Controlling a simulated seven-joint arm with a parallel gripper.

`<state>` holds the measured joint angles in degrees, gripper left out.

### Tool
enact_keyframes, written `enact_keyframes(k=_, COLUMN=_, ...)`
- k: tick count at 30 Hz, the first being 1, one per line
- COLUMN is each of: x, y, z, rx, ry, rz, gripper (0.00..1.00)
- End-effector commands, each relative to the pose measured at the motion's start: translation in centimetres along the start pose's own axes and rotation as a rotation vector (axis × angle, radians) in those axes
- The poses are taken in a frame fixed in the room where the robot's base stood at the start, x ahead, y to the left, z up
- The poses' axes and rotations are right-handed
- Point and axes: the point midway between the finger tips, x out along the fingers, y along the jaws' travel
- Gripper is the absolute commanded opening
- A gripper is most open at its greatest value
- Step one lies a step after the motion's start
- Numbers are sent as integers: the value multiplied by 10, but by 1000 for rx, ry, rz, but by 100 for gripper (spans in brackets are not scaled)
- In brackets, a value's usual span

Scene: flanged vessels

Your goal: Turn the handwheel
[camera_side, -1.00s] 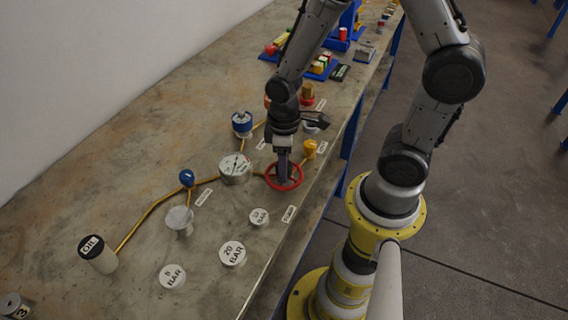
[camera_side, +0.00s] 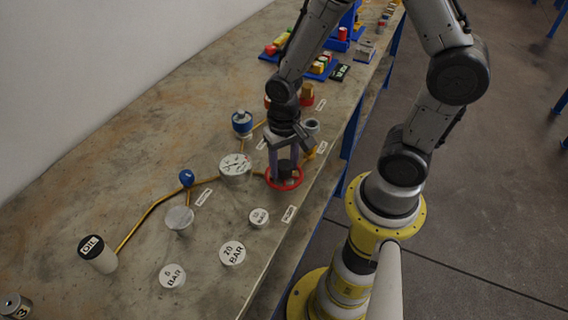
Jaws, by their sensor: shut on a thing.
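The red handwheel (camera_side: 291,187) lies flat near the right edge of the bench. My gripper (camera_side: 283,172) reaches straight down onto it, shut on the handwheel. Its two fingers show as separate, left and right, with a dark hub or part between them. The exact contact is small and partly hidden by the fingers. A round white pressure gauge (camera_side: 235,165) sits just left of the handwheel; its needle is too small to read.
White discs marked with BAR values (camera_side: 232,253) lie in front on the bench (camera_side: 130,205). Yellow pipe (camera_side: 150,208) runs left to an OIL cylinder (camera_side: 97,254). A blue-topped valve (camera_side: 242,123) stands behind the gauge. Blue knob (camera_side: 187,177) is at left.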

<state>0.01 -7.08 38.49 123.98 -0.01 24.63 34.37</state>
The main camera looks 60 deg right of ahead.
Motion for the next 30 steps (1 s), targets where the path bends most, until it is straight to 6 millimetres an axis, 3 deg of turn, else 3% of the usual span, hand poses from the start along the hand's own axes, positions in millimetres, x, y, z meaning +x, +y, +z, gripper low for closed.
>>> enact_keyframes(k=15, x=-1, y=0, z=0, rx=464, ry=1, rz=-1, gripper=0)
enact_keyframes(k=30, x=-1, y=0, z=0, rx=693, ry=1, rz=-2, gripper=0)
